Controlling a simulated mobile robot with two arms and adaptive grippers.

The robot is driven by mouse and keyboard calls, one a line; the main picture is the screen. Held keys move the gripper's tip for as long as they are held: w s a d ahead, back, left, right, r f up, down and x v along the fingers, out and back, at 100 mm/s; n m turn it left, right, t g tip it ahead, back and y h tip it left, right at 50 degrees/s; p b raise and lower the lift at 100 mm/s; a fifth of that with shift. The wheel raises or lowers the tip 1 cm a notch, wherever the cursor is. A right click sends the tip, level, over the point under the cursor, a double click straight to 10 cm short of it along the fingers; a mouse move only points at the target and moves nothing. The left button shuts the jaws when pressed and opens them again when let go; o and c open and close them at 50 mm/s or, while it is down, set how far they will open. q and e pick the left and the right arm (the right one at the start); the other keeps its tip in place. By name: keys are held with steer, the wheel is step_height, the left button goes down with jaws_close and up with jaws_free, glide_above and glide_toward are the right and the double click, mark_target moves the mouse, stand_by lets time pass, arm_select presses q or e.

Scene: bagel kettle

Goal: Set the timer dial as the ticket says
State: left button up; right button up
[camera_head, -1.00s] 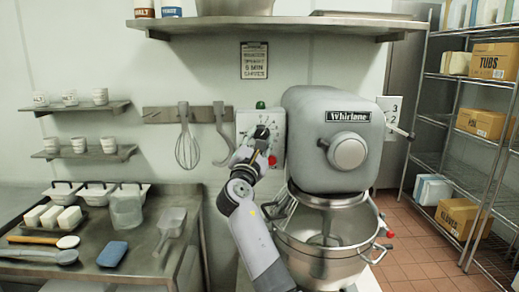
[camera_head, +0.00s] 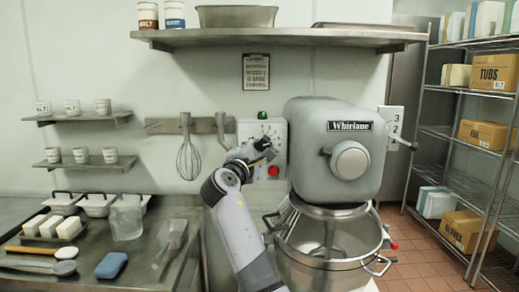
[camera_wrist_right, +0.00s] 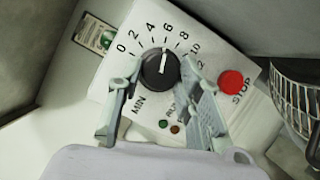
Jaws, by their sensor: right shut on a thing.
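The timer box (camera_head: 279,131) is a pale panel on the wall, left of the mixer. Its black round dial (camera_wrist_right: 158,72) has a white pointer line and numbers from 0 upward marked MIN. The pointer stands at about 6. My right gripper (camera_wrist_right: 162,70) has one finger on each side of the dial and is shut on it; in the head view my right gripper (camera_head: 262,147) covers the dial. The ticket (camera_head: 256,72) hangs on the wall above the box; it shows a MIN line, its number too small to read surely. My left gripper is not in view.
A red STOP button (camera_wrist_right: 232,82) sits close to the right finger. A green lamp (camera_head: 262,115) tops the box. The grey mixer (camera_head: 337,150) with its steel bowl (camera_head: 318,262) stands close on the right. A whisk (camera_head: 188,160) hangs on the left.

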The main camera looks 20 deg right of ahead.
steer(key=shift+f, duration=0.1)
steer(key=o, duration=1.2)
steer(key=shift+c, duration=0.2)
steer(key=r+v, duration=0.1)
steer(key=v, duration=0.6)
steer(key=shift+s+f, duration=0.25)
steer(key=shift+f, duration=0.25)
steer(key=shift+a, duration=0.1)
